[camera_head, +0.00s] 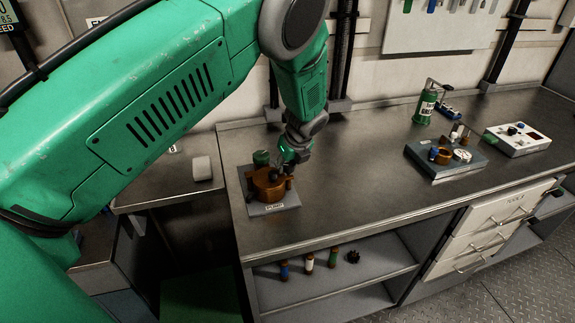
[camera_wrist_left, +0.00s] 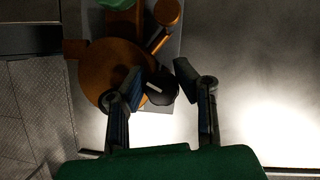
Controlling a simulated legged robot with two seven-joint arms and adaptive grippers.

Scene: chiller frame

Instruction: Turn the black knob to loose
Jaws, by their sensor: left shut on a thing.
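The black knob (camera_wrist_left: 163,88), with a white mark on it, sits at the side of a round orange-brown housing (camera_wrist_left: 100,72) in the left wrist view. My left gripper (camera_wrist_left: 160,76) has one finger on each side of the knob and is shut on it. In the head view my left gripper (camera_head: 291,156) reaches down to the brown housing (camera_head: 266,184), which stands on a grey base plate (camera_head: 272,209) at the left end of the bench. I cannot make out the knob clearly in the head view. My right gripper is in neither view.
The bench top (camera_head: 345,185) is clear in the middle. A green canister (camera_head: 424,108), a grey-based device (camera_head: 440,163) and a white control box (camera_head: 517,139) stand to the right. A white block (camera_head: 202,168) is at left.

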